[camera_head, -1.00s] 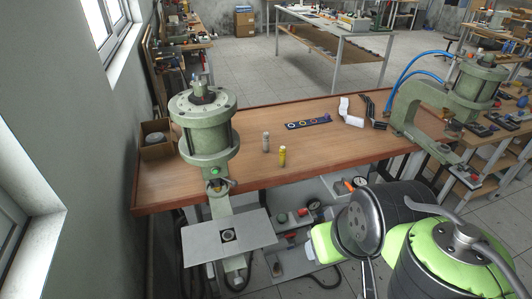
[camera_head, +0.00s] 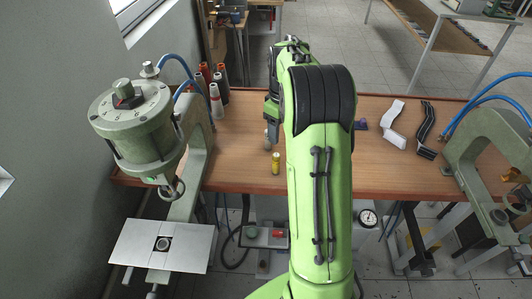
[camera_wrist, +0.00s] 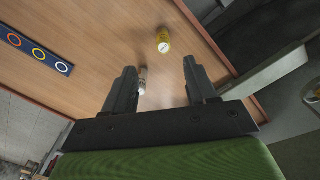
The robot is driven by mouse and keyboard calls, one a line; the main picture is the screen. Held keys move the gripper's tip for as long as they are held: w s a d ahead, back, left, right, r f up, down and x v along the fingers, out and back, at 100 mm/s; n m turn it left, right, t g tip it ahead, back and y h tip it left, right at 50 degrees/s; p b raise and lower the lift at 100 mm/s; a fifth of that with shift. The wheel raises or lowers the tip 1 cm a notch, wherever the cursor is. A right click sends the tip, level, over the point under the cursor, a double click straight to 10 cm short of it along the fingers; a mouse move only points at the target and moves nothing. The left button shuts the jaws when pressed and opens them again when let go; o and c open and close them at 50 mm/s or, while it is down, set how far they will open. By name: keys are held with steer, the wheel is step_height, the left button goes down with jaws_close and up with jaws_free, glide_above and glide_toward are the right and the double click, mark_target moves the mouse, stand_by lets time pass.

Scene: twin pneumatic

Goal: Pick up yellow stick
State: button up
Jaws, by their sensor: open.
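The yellow stick (camera_head: 276,163) stands upright on the wooden bench near its front edge. In the wrist view the yellow stick (camera_wrist: 163,42) is seen from above, beyond the fingertips and between their lines. My gripper (camera_wrist: 160,66) is open, with nothing between its fingers. In the head view my green arm reaches over the bench and the gripper (camera_head: 271,130) is small and partly hidden, above and behind the stick. A grey-white stick (camera_wrist: 142,82) shows beside the left finger, partly covered by it.
A green press (camera_head: 135,125) stands left and another press (camera_head: 485,155) right. Several spools (camera_head: 215,95) stand behind the left press. A blue strip with coloured rings (camera_wrist: 38,53) lies on the bench (camera_head: 235,170). White (camera_head: 393,125) and black (camera_head: 425,130) brackets lie at right.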

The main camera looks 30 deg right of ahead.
mark_target(279, 155)
step_height(279, 155, down, 11)
steer(key=shift+w+a+r+b, duration=0.1)
steer(key=shift+w+r+b, duration=0.05)
steer(key=shift+b, duration=0.65)
steer(key=f, duration=0.5)
steer(key=shift+w+a+f, duration=0.15)
steer(key=shift+w+a, duration=0.1)
steer(key=shift+s, duration=0.1)
steer(key=shift+c, duration=0.3)
jaws_close()
